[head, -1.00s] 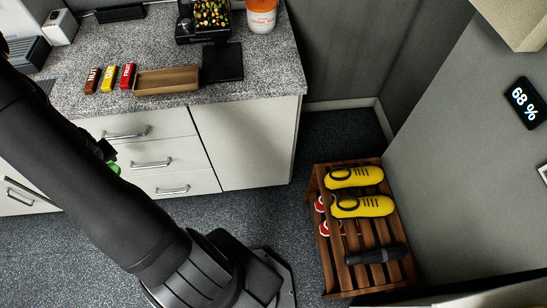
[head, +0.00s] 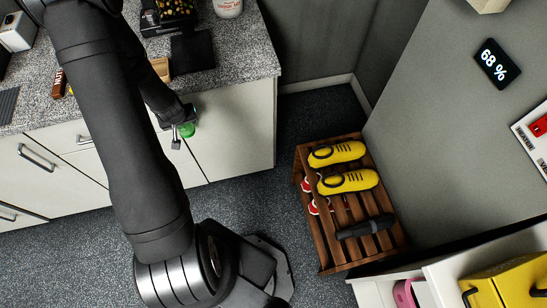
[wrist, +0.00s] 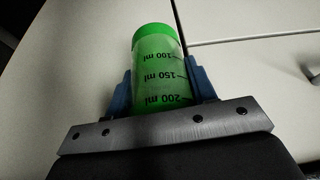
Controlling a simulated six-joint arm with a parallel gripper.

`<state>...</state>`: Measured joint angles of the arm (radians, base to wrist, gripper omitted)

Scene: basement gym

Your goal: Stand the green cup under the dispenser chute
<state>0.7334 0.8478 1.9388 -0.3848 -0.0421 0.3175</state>
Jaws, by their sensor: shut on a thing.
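The green cup (wrist: 156,70) is between the blue finger pads of my gripper (wrist: 160,92) in the wrist view. It has volume marks whose print shows upside down there. My gripper (head: 184,124) is shut on the cup in the head view, in front of the white cabinet fronts and below the counter edge. A small part of the green cup (head: 187,130) shows there. The dispenser (head: 170,14) stands on the counter at the top edge, holding mixed coloured pieces. A black plate (head: 193,52) lies in front of it. The chute itself cannot be made out.
A granite counter (head: 235,55) runs along the back; my arm hides much of it, including most of a wooden tray (head: 161,69). A white tub (head: 228,7) stands right of the dispenser. A wooden rack (head: 335,245) with yellow shoes (head: 348,181) stands on the floor.

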